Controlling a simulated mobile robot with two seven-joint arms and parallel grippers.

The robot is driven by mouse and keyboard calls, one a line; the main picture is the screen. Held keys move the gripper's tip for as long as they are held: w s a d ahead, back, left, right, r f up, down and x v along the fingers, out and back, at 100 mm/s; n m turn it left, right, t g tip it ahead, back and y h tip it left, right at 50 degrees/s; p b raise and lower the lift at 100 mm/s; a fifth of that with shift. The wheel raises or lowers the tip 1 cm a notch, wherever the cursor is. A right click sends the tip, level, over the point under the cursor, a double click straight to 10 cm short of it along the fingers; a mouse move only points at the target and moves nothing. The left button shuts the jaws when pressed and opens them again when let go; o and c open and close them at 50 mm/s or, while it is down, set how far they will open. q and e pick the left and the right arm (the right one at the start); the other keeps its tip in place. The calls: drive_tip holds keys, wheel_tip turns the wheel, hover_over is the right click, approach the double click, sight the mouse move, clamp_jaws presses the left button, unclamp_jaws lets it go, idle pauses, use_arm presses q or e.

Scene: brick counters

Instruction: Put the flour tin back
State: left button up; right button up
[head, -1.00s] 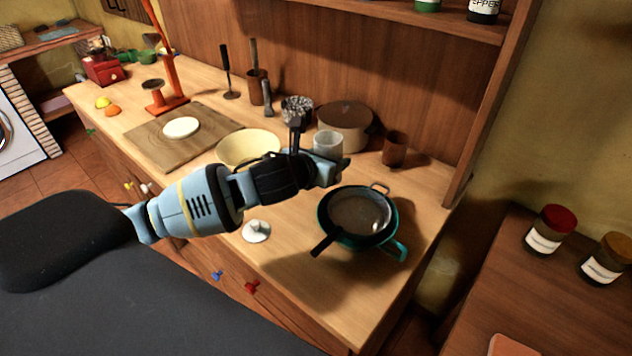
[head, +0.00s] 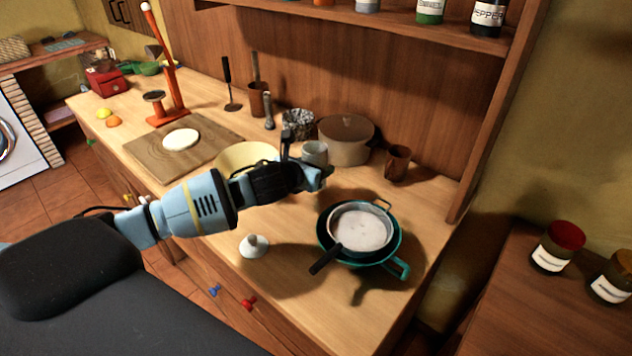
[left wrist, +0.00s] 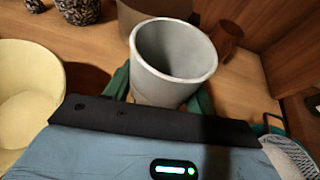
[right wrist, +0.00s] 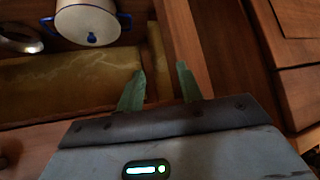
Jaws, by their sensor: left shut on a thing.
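A light grey open-topped cylinder, which I take to be the flour tin (head: 314,153), is in my left gripper (head: 318,174). In the left wrist view the tin (left wrist: 172,60) stands between the green fingers of the left gripper (left wrist: 160,96), roughly upright, and its visible inside looks empty. The gripper is shut on it, left of and behind the teal bowl (head: 396,250). Whether the tin's base touches the counter is hidden. My right gripper (right wrist: 158,86) shows only in the right wrist view, with its fingers apart and nothing between them.
A sieve (head: 360,228) with white powder sits in the teal bowl. A yellow bowl (head: 245,155), a brown pot (head: 346,140) and a brown cup (head: 397,163) stand close to the tin. A white knobbed piece (head: 254,245) lies in front. A shelf (head: 400,18) with jars hangs above.

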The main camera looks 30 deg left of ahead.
use_arm(q)
drive_tip(key=shift+f, duration=0.2)
wheel_tip(320, 180, down, 4)
drive_tip(key=shift+r, duration=0.1)
idle(0.3)
drive_tip(key=o, duration=0.8)
drive_tip(key=shift+f, duration=0.2)
drive_tip(key=shift+c, duration=0.2)
drive_tip(key=o, duration=0.4)
drive_tip(key=shift+o, duration=0.2)
